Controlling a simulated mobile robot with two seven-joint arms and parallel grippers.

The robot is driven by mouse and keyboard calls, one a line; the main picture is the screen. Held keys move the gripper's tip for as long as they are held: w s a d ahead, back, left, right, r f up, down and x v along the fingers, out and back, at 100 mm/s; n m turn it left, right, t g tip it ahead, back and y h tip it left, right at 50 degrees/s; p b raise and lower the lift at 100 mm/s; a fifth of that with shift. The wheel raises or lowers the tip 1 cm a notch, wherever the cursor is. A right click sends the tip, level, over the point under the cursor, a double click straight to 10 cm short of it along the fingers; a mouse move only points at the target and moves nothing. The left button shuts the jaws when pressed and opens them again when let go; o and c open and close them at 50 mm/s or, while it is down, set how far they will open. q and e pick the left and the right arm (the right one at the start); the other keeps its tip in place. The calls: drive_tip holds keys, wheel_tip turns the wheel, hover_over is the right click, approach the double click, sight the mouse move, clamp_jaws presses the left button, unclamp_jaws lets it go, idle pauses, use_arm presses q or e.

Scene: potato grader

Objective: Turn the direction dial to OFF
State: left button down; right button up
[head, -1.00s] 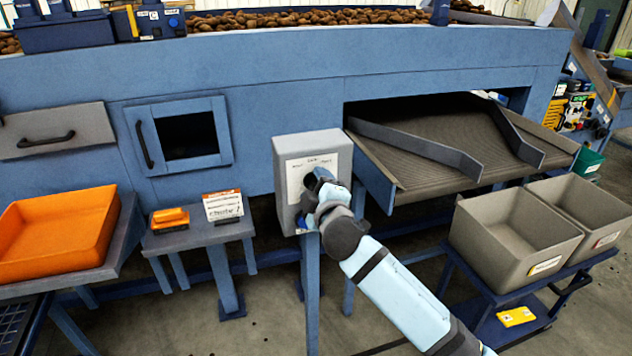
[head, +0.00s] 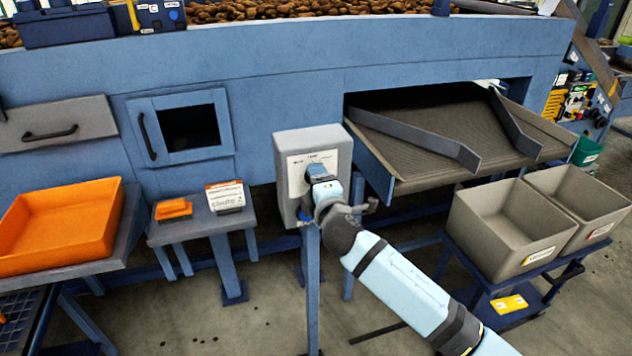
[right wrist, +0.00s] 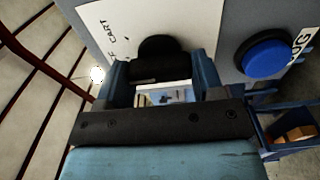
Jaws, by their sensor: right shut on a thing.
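The direction dial is a black knob (right wrist: 158,58) on a white label plate, which shows in the right wrist view with the printed word CART beside it. The plate (head: 296,172) is on the front of a grey control box (head: 340,150) in the head view. My right gripper (head: 318,174) is at the plate and hides most of the dial there. In the right wrist view, the right gripper (right wrist: 162,78) has one finger on each side of the knob and is shut on it. The dial's pointer is hidden, so its setting cannot be read. My left gripper is not in view.
A round blue button (right wrist: 264,56) is close beside the plate in the right wrist view. A sloping chute (head: 440,140) and grey crates (head: 500,240) stand to the right. A small table (head: 190,232) and an orange tray (head: 62,262) are to the left.

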drive_tip(key=o, duration=0.9)
drive_tip(key=b+v, duration=0.2)
drive_tip(key=v, duration=1.2)
drive_tip(key=shift+w, duration=0.1)
drive_tip(key=s+d+f+m+g+p, duration=0.1)
drive_tip(key=s+d+f+m+g, duration=0.15)
drive_tip(key=s+f+m, duration=0.4)
drive_tip(key=s+d+f+m+g, duration=0.1)
drive_tip(key=s+d+f+m, duration=0.2)
drive_tip(key=f, duration=0.7)
drive_tip(key=s+d+f+m+g, duration=0.1)
drive_tip(key=s+d+f+m, duration=0.2)
drive_tip(key=s+f, duration=0.1)
drive_tip(key=s+d+f+m+h, duration=0.1)
drive_tip(key=s+d+f+m, duration=0.2)
drive_tip(key=s+d+f, duration=0.1)
drive_tip(key=s+d+f+m+g+h, duration=0.1)
drive_tip(key=s+d+f+m, duration=0.2)
drive_tip(key=s+f, duration=0.2)
drive_tip(key=shift+s+d+f+g+p, duration=0.1)
drive_tip(key=shift+s+f+g+p, duration=0.1)
drive_tip(key=shift+s, duration=0.25)
drive_tip(key=shift+s+d+f+g+p, duration=0.1)
drive_tip(key=shift+s+g+p, duration=0.1)
drive_tip(key=shift+s, duration=0.25)
